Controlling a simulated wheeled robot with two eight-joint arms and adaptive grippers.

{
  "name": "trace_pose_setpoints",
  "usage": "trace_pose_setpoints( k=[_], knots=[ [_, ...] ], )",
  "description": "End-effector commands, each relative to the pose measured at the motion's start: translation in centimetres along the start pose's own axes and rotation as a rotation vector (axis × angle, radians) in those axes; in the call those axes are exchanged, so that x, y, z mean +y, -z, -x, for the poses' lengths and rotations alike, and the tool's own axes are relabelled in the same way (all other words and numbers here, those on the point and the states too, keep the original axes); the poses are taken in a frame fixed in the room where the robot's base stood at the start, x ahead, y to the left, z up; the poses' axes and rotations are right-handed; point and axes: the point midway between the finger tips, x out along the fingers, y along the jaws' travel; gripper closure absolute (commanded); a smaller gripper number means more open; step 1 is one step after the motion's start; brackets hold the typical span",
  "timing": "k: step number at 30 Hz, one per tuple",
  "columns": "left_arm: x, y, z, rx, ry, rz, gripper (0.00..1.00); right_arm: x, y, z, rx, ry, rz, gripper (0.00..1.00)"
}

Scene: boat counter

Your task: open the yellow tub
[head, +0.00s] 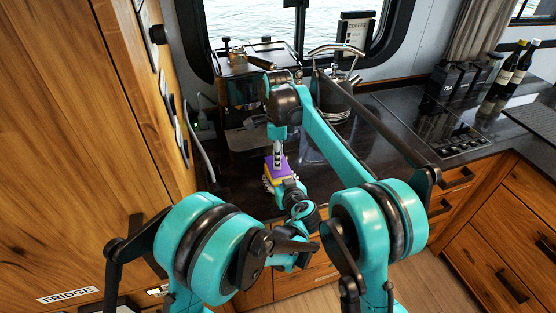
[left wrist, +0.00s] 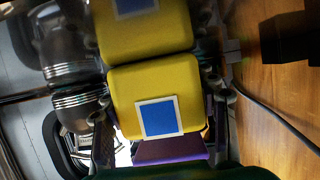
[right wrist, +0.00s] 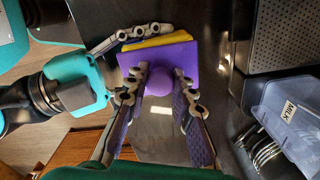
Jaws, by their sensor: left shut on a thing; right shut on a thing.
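The yellow tub (left wrist: 122,100) with a blue, white-edged label fills the middle of the left wrist view. Its purple lid (left wrist: 170,151) meets one side of it; I cannot tell whether the lid is fully seated. The lid also shows in the right wrist view (right wrist: 187,56), with a thin strip of yellow tub (right wrist: 155,42) behind it. My right gripper (head: 277,157) comes down from above and is shut on the lid's round purple knob (right wrist: 160,82). My left gripper (head: 279,183) is shut on the tub from the side, its fingers along the tub's sides.
A second yellow shape (left wrist: 145,40) looks like the tub's reflection in the glossy counter. A coffee machine (head: 245,75) is behind, the wooden fridge wall (head: 80,130) left, bottles (head: 515,68) far right.

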Motion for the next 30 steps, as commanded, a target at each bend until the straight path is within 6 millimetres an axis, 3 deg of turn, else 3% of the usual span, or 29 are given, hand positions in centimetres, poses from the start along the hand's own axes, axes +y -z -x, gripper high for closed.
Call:
trace_pose_setpoints(
  k=[15, 24, 30],
  knots=[
    [0.0, -0.1, 0.0, -0.002, 0.0, 0.001, 0.94, 0.0, 0.0, 0.8, 0.0, 0.0, 0.0, 1.0],
    [0.0, -0.1, 0.0, -0.002, 0.0, 0.001, 0.94, 0.0, 0.0, 4.1, 0.0, 0.0, 0.0, 1.0],
    [0.0, -0.1, 0.0, -0.002, 0.0, 0.001, 0.94, 0.0, 0.0, 4.7, 0.0, 0.0, 0.0, 1.0]
  ],
)
